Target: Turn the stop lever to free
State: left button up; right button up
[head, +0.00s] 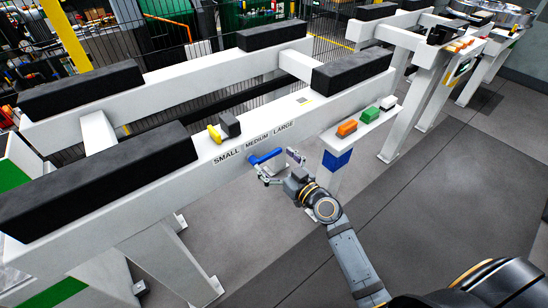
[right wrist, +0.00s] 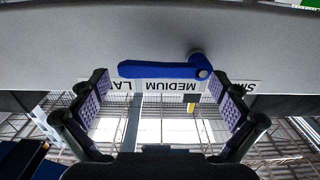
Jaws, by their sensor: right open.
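A blue lever (head: 265,157) is on the side face of the white beam, below the printed words SMALL, MEDIUM and LARGE. Its handle points right from its pivot. In the right wrist view the lever (right wrist: 160,70) lies across the upside-down lettering, pivot at the right. A yellow lever (head: 214,134) stands on the beam's top beside a dark grey block (head: 230,126). No word "free" is readable, and I cannot tell which lever is called the stop lever. My right gripper (head: 278,165) is open and empty, close to the blue lever. My left gripper is out of view.
The white beam (head: 205,172) carries long black pads (head: 105,180). Right of my gripper, a white shelf (head: 362,126) holds orange, green and white blocks, with a blue box (head: 337,160) below. Open grey floor (head: 420,210) lies at the right.

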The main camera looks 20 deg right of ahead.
jog(key=c, duration=0.5)
jog(key=shift+s+d+r, duration=0.15)
jog(key=shift+s+r, duration=0.15)
jog(key=shift+s, duration=0.05)
jog(key=c, duration=1.2)
jog(key=shift+r, duration=0.1)
grip_shut()
